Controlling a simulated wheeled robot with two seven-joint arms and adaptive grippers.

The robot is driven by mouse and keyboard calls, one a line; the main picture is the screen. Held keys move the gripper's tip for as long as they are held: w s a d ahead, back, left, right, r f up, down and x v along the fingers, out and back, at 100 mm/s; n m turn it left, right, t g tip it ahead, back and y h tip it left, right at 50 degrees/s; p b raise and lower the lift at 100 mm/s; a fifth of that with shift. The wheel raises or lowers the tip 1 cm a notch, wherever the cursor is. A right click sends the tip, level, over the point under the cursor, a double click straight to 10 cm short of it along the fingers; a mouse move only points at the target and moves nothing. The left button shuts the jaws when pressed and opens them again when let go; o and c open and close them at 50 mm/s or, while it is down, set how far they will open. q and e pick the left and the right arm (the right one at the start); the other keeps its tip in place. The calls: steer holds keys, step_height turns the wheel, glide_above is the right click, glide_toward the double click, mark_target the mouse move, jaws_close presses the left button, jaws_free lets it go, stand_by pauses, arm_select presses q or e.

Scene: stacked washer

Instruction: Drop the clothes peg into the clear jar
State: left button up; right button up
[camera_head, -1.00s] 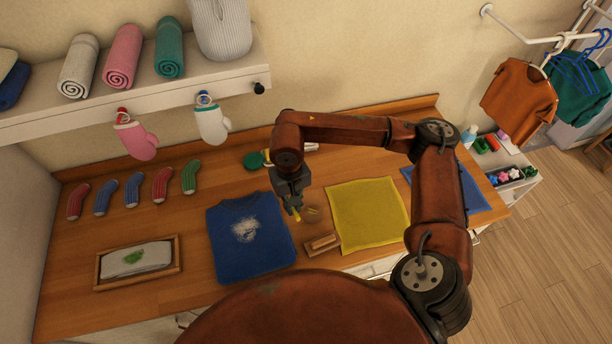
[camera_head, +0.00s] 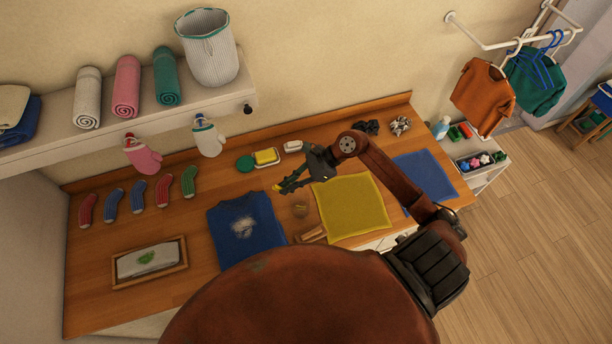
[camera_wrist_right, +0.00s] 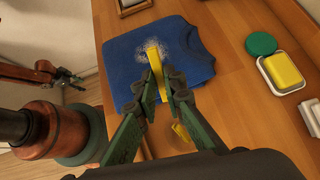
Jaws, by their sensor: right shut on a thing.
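My right gripper (camera_head: 281,186) is shut on a yellow clothes peg (camera_wrist_right: 153,76), which sticks out past the fingertips in the right wrist view. The small, see-through jar stands on the table between the shirt and the yellow cloth (camera_head: 352,208). In the wrist view it shows partly behind the right finger (camera_wrist_right: 182,132). My left gripper (camera_wrist_right: 72,80) is small at the left of the wrist view; its opening is unclear.
A wooden block (camera_head: 311,236) lies in front of the jar. A yellow sponge on a white dish (camera_head: 266,158) and a green round lid (camera_head: 245,163) are at the back. A framed tray (camera_head: 149,262) and several socks are on the left. A shelf (camera_head: 180,104) overhangs the back left.

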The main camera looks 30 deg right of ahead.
steer(key=s+d+m+t+p, duration=0.1)
steer(key=d+m+t, duration=0.2)
steer(key=d, duration=0.2)
steer(key=b, duration=0.2)
glide_above(306, 192)
steer(key=s+a, duration=0.2)
step_height(306, 192, down, 6)
arm_select(q)
steer(key=shift+w+f+b, duration=0.55)
steer(key=shift+f+b, duration=0.1)
steer(key=shift+f, duration=0.15)
arm_select(e)
steer(key=shift+d+f, duration=0.2)
steer(key=shift+f, duration=0.9)
steer(key=shift+s, duration=0.1)
steer(key=o, duration=0.8)
arm_select(q)
steer(key=shift+a, duration=0.1)
arm_select(e)
steer(key=v, duration=1.2)
steer(key=shift+a+r, duration=0.1)
arm_select(q)
steer(key=shift+w, duration=0.1)
